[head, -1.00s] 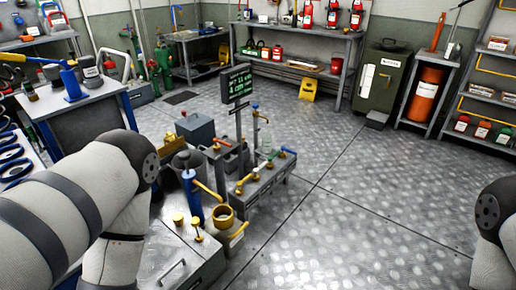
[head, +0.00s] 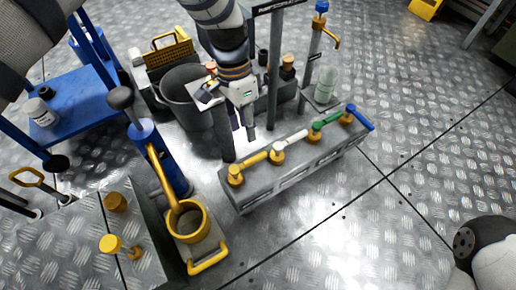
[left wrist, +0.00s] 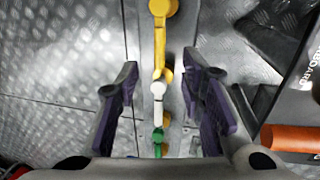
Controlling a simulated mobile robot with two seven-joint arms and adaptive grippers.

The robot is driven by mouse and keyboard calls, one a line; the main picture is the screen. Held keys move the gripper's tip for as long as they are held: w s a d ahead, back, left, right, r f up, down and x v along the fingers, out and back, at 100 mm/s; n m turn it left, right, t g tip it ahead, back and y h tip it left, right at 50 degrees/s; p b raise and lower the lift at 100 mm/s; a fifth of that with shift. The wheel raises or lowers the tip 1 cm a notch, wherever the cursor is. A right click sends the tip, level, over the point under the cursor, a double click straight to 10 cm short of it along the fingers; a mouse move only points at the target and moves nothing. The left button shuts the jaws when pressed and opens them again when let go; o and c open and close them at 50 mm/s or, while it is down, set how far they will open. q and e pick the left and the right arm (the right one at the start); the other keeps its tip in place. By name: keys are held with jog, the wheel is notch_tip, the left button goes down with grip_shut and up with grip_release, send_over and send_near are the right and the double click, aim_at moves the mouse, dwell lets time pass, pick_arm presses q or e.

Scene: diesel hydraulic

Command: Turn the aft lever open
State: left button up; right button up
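A grey manifold block (head: 300,165) on the floor carries a row of levers: yellow (head: 254,159), white (head: 293,138), green (head: 327,120) and blue (head: 361,118). No label that I can read shows which is aft. My left gripper (head: 243,118) hangs above and behind the yellow and white levers, pointing down. In the left wrist view the gripper (left wrist: 165,105) is open, with its purple-padded fingers apart on both sides of the row. The yellow (left wrist: 160,40), white (left wrist: 157,92) and green (left wrist: 157,138) levers show between them. My right gripper is out of view.
A blue hand pump with a yellow lever (head: 160,165) and a yellow cup (head: 187,222) stand left of the block. A dark bucket (head: 185,95) and a sign post (head: 273,70) stand behind it.

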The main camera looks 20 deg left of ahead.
aim_at(253, 158)
pick_arm(q)
jog(key=f+b, duration=0.1)
jog(key=f, duration=0.2)
jog(key=d+f+b, duration=0.1)
jog(key=f, duration=0.3)
jog(key=s+d+f+b, duration=0.1)
jog(key=f, duration=0.3)
jog(key=shift+r, duration=0.1)
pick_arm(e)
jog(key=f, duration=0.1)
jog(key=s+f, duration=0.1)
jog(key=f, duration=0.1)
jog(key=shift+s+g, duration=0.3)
pick_arm(q)
grip_shut()
